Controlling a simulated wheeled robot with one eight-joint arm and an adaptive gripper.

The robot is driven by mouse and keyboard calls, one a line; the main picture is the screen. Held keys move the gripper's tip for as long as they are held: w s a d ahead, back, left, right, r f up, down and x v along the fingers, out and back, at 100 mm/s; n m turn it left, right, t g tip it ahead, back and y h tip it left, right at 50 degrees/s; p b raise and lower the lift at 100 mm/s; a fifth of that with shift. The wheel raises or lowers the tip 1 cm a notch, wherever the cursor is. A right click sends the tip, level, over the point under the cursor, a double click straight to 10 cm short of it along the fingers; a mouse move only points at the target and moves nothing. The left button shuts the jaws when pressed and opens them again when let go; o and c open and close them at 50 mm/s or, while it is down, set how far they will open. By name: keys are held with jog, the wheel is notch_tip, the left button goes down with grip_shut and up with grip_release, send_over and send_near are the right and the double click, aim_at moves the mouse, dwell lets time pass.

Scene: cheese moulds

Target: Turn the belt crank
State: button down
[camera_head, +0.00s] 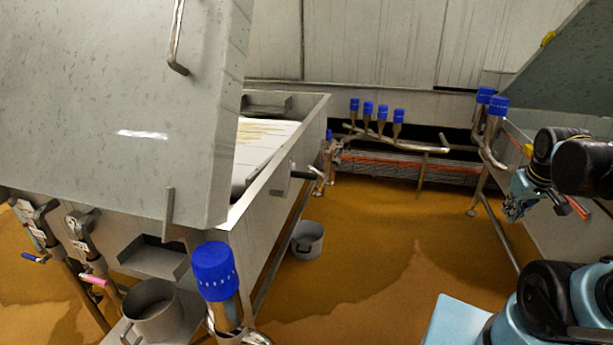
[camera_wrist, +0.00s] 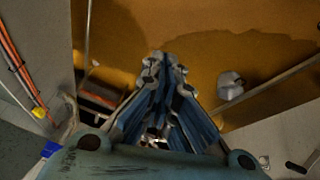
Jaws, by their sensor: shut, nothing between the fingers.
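The belt crank (camera_head: 300,174) sticks out from the side of the belt trough (camera_head: 262,190), left of centre in the head view. It has a dark grip. A dark handle that looks like this crank (camera_wrist: 298,168) shows at the lower right corner of the wrist view, partly cut off. My gripper (camera_head: 512,212) is at the right of the head view, far from the crank and touching nothing. In the wrist view my gripper (camera_wrist: 164,60) points down over the floor, its blue fingers closed together at the tips and empty.
A grey bucket (camera_head: 308,240) stands on the wet brown floor below the trough; the wrist view shows it too (camera_wrist: 231,85). Blue-capped pipes (camera_head: 383,112) stand at the back. A large grey hood (camera_head: 120,90) fills the left. The middle floor is clear.

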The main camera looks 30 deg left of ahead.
jog(key=w+a+r+n+t+y, duration=0.1)
jog(key=w+a+n+y, duration=0.3)
jog(key=a, duration=0.9)
jog(key=a+r+n+t+y, duration=0.15)
jog(key=a+n, duration=0.45)
jog(key=a, duration=0.7)
jog(key=s+a+n+g+y, duration=0.1)
jog(key=s+a+n+y, duration=0.15)
jog(key=s+a, duration=0.4)
jog(key=s+a+n+g+y, duration=0.1)
jog(key=s+a+n, duration=0.3)
jog(key=a, duration=0.6)
jog(key=s+a+n+g+y, duration=0.1)
jog(key=s+a+n+y, duration=0.15)
jog(key=s+a, duration=0.5)
send_near(296, 175)
jog(key=s+a, duration=0.1)
jog(key=a, duration=0.2)
jog(key=shift+w+a+f+n+t, duration=0.2)
jog(key=shift+w+f+n+t, duration=0.15)
jog(key=shift+w, duration=0.25)
jog(key=shift+w+a+f, duration=0.2)
jog(key=shift+w+f, duration=0.25)
jog(key=shift+w, duration=0.15)
jog(key=shift+s+a+h, duration=0.1)
jog(key=shift+h, duration=0.15)
